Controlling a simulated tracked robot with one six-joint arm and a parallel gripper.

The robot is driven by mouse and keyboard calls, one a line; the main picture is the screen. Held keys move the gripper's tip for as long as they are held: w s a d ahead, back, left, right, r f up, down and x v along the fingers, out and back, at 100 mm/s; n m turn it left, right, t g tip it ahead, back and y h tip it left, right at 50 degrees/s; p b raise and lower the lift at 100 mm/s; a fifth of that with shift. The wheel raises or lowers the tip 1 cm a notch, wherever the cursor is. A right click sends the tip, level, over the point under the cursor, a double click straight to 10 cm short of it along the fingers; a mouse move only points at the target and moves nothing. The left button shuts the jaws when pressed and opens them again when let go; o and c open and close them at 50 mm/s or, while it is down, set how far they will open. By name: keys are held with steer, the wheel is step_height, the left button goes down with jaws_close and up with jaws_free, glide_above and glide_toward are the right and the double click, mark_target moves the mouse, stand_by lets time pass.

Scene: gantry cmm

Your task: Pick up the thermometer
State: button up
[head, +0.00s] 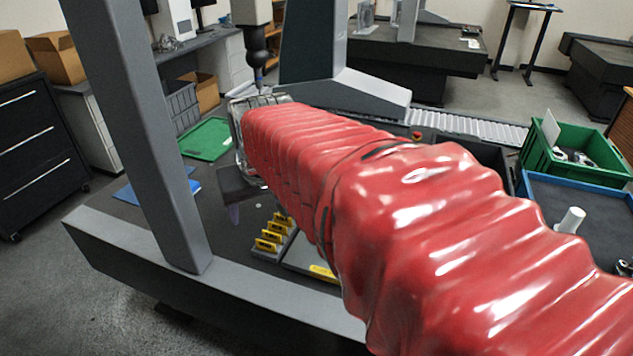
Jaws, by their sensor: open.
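I cannot make out a thermometer for certain in the head view. Several small yellow pieces (270,238) sit in a row in a grey holder on the dark table, and I cannot tell what they are. My red-sleeved arm reaches from the lower right across the table. My gripper (235,208) shows partly past the arm's far end, pointing down over the table to the left of the yellow pieces. It is open, and I see nothing held. My arm hides much of the table's middle and right.
A grey gantry column (145,130) stands at the table's left. A green tray (205,139) and a blue folder (128,194) lie on the left side. A dark probe head (257,45) hangs beyond my arm. Green (540,158) and blue (540,190) bins stand at right.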

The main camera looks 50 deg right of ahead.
steer(key=d+f+m+g, duration=0.1)
steer(key=d+f+m, duration=0.1)
steer(key=d, duration=1.3)
steer(key=d+f+m+h, duration=0.1)
steer(key=d+f+m, duration=0.2)
steer(key=d, duration=1.2)
steer(key=shift+w+d+m+g, duration=0.2)
steer(key=shift+d+m+g, duration=0.1)
steer(key=shift+g, duration=0.1)
steer(key=x, duration=0.8)
steer(key=shift+d+f+h, duration=0.15)
steer(key=shift+d+h, duration=0.05)
steer(key=shift+h, duration=0.1)
steer(key=shift+w, duration=0.15)
steer(key=shift+d+x, duration=0.1)
steer(key=shift+x, duration=1.2)
steer(key=shift+d+x, duration=0.15)
steer(key=shift+x, duration=1.2)
